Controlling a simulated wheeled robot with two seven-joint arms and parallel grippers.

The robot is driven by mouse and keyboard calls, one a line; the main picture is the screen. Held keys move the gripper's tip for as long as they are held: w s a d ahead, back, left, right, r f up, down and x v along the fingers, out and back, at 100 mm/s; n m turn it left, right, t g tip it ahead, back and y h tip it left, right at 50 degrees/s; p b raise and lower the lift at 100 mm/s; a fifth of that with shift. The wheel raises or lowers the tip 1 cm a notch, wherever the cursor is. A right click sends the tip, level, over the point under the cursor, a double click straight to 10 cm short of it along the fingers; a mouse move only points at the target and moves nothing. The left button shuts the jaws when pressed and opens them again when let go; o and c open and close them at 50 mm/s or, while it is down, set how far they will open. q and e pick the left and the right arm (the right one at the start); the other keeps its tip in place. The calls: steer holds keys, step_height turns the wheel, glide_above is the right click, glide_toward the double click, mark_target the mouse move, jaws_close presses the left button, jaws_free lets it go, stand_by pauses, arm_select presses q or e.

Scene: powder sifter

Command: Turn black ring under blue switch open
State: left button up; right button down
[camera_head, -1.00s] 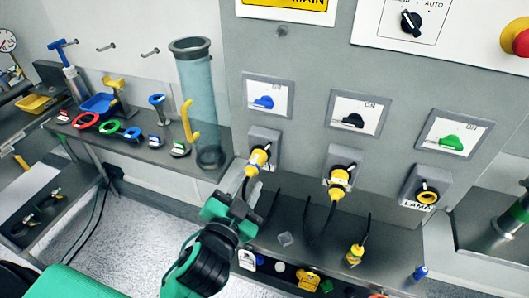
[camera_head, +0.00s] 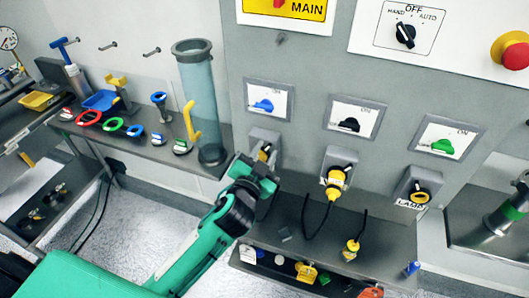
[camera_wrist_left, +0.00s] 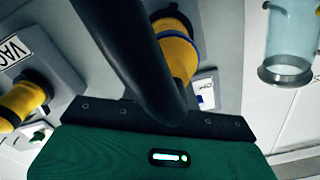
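The blue switch (camera_head: 263,106) is on a white plate on the grey panel. Below it is a grey socket with a yellow plug (camera_head: 264,152), mostly hidden in the head view by my left gripper (camera_head: 260,165). The black ring there cannot be made out clearly in the head view. In the left wrist view a yellow plug (camera_wrist_left: 178,50) with a blue band shows close ahead, with a dark ring (camera_wrist_left: 168,14) at its top. A thick dark tube crosses in front of it. The fingertips are hidden, so their opening cannot be judged. My right gripper is not seen.
A second plugged socket (camera_head: 337,177) sits under the black switch (camera_head: 349,125), with its cable hanging. An empty socket (camera_head: 419,192) is under the green switch (camera_head: 442,146). A clear tube (camera_head: 201,105) stands left of my gripper. A low shelf with small parts lies below.

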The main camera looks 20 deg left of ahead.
arm_select(q)
jaws_close()
steer(key=n, duration=0.1)
steer(key=a+n, duration=0.1)
steer(key=n, duration=0.1)
steer(key=shift+a+r+n, duration=0.15)
steer(key=shift+r+n, duration=0.1)
steer(key=shift+n, duration=0.15)
steer(key=shift+a+r+n, duration=0.1)
steer(key=shift+a+n, duration=0.2)
steer(key=shift+n, duration=0.5)
steer(key=n, duration=0.1)
steer(key=a+n, duration=0.1)
steer(key=n, duration=0.1)
steer(key=shift+a+n, duration=0.15)
steer(key=shift+n, duration=0.15)
steer(key=shift+a+f+n+p, duration=0.15)
steer(key=shift+a+n+p, duration=0.15)
steer(key=shift+n, duration=0.45)
steer(key=shift+a+f+n+p, duration=0.2)
steer(key=shift+n+p, duration=0.1)
steer(key=shift+n, duration=0.45)
